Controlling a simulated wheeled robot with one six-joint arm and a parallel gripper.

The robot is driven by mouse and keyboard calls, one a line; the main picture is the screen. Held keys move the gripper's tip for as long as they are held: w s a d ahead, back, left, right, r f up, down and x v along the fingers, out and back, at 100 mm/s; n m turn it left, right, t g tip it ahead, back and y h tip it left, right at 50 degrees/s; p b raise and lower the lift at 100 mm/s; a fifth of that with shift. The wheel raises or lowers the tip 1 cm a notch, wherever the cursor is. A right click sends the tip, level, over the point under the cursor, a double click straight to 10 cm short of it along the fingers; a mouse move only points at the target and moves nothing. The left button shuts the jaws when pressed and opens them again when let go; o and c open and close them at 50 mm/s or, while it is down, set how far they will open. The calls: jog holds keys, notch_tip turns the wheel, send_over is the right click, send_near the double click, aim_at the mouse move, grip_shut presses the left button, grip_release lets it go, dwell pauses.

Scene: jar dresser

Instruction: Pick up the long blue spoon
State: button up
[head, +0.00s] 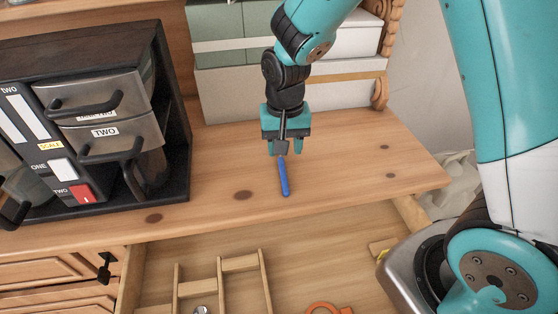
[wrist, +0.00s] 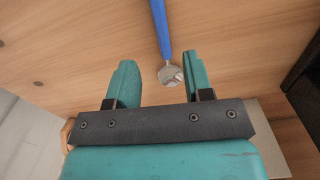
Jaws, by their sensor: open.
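The long blue spoon (head: 284,178) lies on the wooden dresser top, its blue handle pointing toward the front edge. In the wrist view its blue handle (wrist: 160,27) runs up out of the frame, and its metal end (wrist: 171,75) lies between my fingertips. My gripper (head: 285,150) is over the metal end of the spoon, pointing down. The height of the fingers above the wood is hard to tell.
A black cabinet (head: 178,120) with metal drawers stands left on the dresser top (head: 330,160). Green and white boxes (head: 235,95) stand behind my gripper. Below the front edge, an open drawer holds wooden dividers (head: 240,264) and an orange object (head: 325,308). The top is clear right of the spoon.

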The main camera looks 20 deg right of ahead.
aim_at(283, 170)
jog(key=shift+a+f+p, duration=0.15)
jog(key=shift+f+p, duration=1.25)
jog(key=shift+f, duration=1.8)
jog(key=shift+c, duration=0.5)
grip_shut()
